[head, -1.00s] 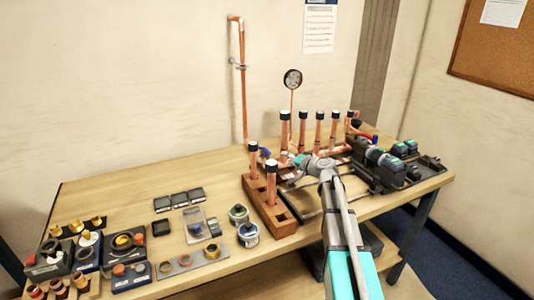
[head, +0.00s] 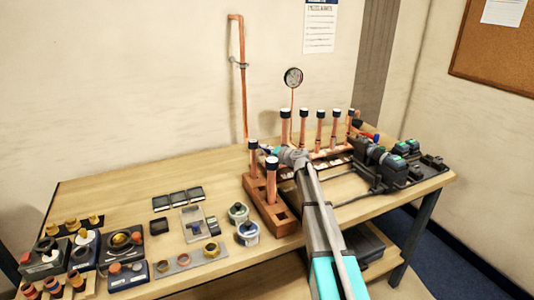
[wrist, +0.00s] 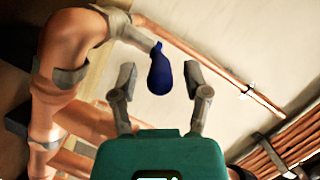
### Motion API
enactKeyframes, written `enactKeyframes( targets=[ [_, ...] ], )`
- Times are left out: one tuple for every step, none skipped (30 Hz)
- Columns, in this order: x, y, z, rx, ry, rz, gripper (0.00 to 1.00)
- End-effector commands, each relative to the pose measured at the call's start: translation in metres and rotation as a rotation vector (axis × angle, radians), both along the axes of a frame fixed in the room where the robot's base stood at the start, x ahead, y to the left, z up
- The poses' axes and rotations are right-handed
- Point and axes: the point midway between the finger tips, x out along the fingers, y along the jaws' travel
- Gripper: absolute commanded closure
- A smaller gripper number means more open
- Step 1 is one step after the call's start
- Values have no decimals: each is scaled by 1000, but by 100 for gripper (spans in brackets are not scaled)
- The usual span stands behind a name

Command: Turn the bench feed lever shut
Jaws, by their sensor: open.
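The bench feed lever (wrist: 160,72) shows in the wrist view as a dark blue handle on the copper pipework (wrist: 75,50). Its rounded end hangs between the two fingers of my gripper (wrist: 161,88), with gaps on both sides. My gripper is open and holds nothing. In the head view my gripper (head: 280,153) is at the left end of the copper manifold (head: 319,130), behind the front upright pipes. I cannot clearly make out the lever there, as my wrist and the pipes crowd that spot.
Capped copper uprights in a wooden block (head: 270,205) stand just left of my arm. A pressure gauge (head: 293,77) rises behind the manifold. Dark tools (head: 380,165) sit at the right. Small parts and tins (head: 247,232) cover the bench's left front.

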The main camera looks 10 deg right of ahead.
Motion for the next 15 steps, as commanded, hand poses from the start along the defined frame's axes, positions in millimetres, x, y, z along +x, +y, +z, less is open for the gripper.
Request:
enactKeyframes(
  targets=[
    [4, 2, -1, 0, 0, 0, 39],
    [5, 3, -1, 0, 0, 0, 39],
    [6, 3, -2, 0, 0, 0, 39],
    [6, 4, -2, 0, 0, 0, 39],
    [7, 4, -2, 0, 0, 0, 39],
    [7, 4, -2, 0, 0, 0, 39],
    [7, 4, -2, 0, 0, 0, 39],
    [7, 4, -2, 0, 0, 0, 39],
    [7, 4, -2, 0, 0, 0, 39],
    [7, 4, -2, 0, 0, 0, 39],
    [7, 4, -2, 0, 0, 0, 39],
    [7, 4, -2, 0, 0, 0, 39],
    [7, 4, -2, 0, 0, 0, 39],
    [7, 4, -2, 0, 0, 0, 39],
    [7, 4, -2, 0, 0, 0, 47]
  ],
)
